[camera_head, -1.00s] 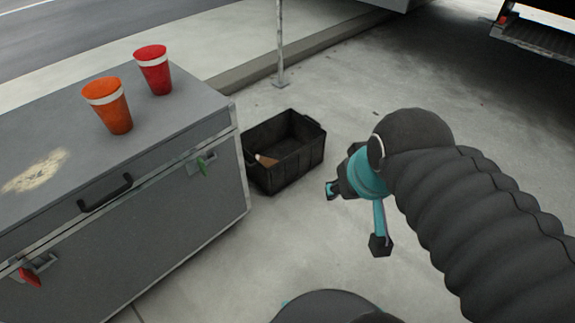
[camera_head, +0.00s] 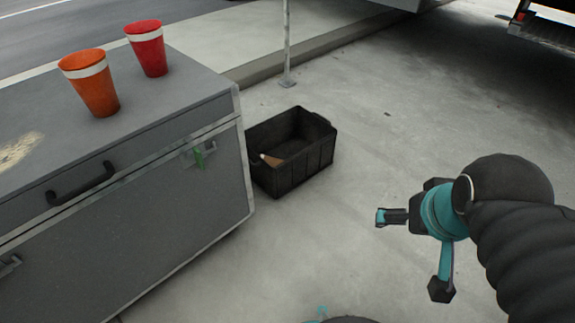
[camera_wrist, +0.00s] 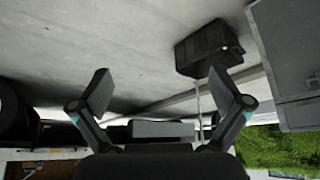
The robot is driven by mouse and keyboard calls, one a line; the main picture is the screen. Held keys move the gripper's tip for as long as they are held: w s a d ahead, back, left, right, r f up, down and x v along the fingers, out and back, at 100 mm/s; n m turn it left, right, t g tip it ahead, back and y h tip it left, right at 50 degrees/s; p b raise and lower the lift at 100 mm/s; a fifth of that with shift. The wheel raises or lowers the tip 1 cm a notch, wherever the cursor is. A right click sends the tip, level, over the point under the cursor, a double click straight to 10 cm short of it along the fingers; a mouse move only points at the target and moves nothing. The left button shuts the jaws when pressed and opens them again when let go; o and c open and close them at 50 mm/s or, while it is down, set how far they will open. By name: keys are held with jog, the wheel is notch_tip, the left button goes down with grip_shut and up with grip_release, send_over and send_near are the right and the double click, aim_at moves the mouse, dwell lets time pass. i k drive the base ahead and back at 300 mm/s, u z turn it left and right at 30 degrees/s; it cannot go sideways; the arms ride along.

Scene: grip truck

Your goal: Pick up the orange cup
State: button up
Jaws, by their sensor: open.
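The orange cup (camera_head: 91,83) has a white band near its rim and stands upright on top of the grey case (camera_head: 200,114), at the upper left of the head view. A red cup (camera_head: 147,48) with a white band stands behind it to the right. My gripper (camera_head: 408,252) is at the right of the head view, over the pavement, well apart from both cups. In the wrist view my gripper (camera_wrist: 163,92) shows its two fingers spread wide with nothing between them. Neither cup shows in the wrist view.
A black crate (camera_head: 318,158) with a brownish item inside stands on the pavement right of the case. A thin post (camera_head: 287,45) stands behind it. A parked vehicle (camera_head: 541,32) is at the upper right. Pavement between crate and gripper is clear.

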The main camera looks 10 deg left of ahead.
aim_at(87, 71)
jog(key=u, duration=0.6)
jog(key=k, duration=0.1)
jog(key=u, duration=3.1)
jog(key=i, duration=0.85)
jog(key=z, duration=1.65)
